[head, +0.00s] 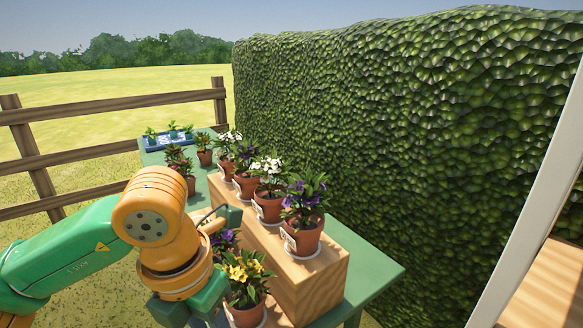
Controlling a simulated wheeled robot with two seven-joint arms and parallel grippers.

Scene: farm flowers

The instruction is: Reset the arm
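My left arm comes in from the left, green with orange joints. Its gripper (190,308) is low in the picture, pointing down at the near end of the green table (372,285). Its green blocks run to the bottom edge and the fingertips do not show clearly, so I cannot tell its opening or whether it holds anything. A pot with yellow flowers (246,274) stands just right of it, partly covered by it. A purple-flowered plant (224,240) behind is partly hidden by my wrist. My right gripper is out of view.
Several potted plants, white (267,172) and purple (306,198), stand in a row on a wooden box (318,284). A blue tray (153,146) with seedlings is at the table's far end. A hedge (420,130) closes the right side; a wooden fence (90,155) runs on the left.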

